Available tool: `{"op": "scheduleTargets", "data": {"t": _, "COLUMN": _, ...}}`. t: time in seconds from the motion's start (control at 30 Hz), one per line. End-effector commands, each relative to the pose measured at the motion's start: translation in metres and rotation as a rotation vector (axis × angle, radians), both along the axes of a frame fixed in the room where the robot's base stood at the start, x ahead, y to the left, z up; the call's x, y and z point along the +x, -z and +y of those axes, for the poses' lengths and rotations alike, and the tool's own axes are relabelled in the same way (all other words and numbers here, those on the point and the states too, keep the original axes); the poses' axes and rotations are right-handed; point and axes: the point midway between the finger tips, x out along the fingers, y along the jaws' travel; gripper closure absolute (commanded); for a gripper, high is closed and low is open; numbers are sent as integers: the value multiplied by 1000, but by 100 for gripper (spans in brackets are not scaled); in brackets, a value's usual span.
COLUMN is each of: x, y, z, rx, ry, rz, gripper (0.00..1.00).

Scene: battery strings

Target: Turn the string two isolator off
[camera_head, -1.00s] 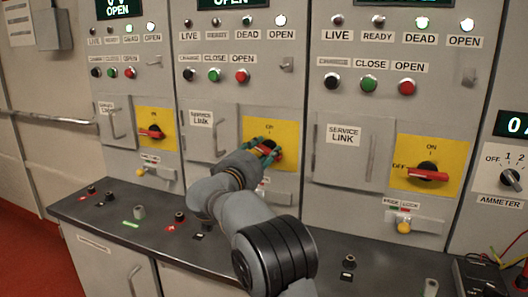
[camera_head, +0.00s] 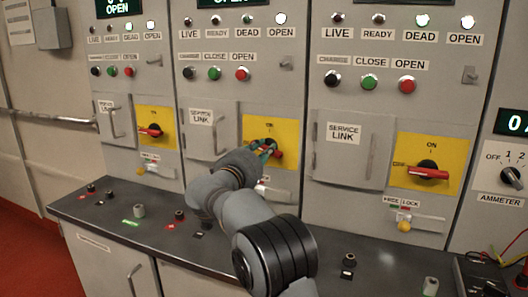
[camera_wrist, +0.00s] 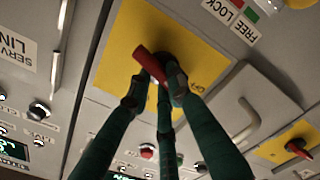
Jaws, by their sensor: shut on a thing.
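The middle panel's isolator is a red handle (camera_head: 277,152) on a black hub over a yellow plate (camera_head: 286,128), with an ON mark above. My gripper (camera_head: 264,148) is at this handle, its green fingers shut on it. The wrist view shows the red handle (camera_wrist: 150,63) between the dark fingertips of my gripper (camera_wrist: 157,88). The fingers and wrist hide much of the handle and the OFF mark in the head view, so its exact angle is hard to tell.
The left isolator (camera_head: 151,131) and right isolator (camera_head: 428,172) have red handles lying nearly level. A service link door (camera_head: 212,143) with a handle is left of my gripper. Below the panels is a dark desk (camera_head: 120,222) with knobs. A yellow lock knob (camera_head: 404,225) sits under the right isolator.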

Motion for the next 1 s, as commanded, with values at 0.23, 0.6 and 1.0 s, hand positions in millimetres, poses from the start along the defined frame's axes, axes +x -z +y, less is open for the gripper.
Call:
{"op": "scheduleTargets", "data": {"t": 0.23, "x": 1, "y": 1, "z": 1, "rx": -235, "ry": 0, "rz": 78, "gripper": 100}}
{"op": "scheduleTargets", "data": {"t": 0.6, "x": 1, "y": 0, "z": 1, "rx": -293, "ry": 0, "rz": 98, "gripper": 100}}
{"op": "scheduleTargets", "data": {"t": 1.0, "x": 1, "y": 0, "z": 1, "rx": -290, "ry": 1, "rz": 97, "gripper": 61}}
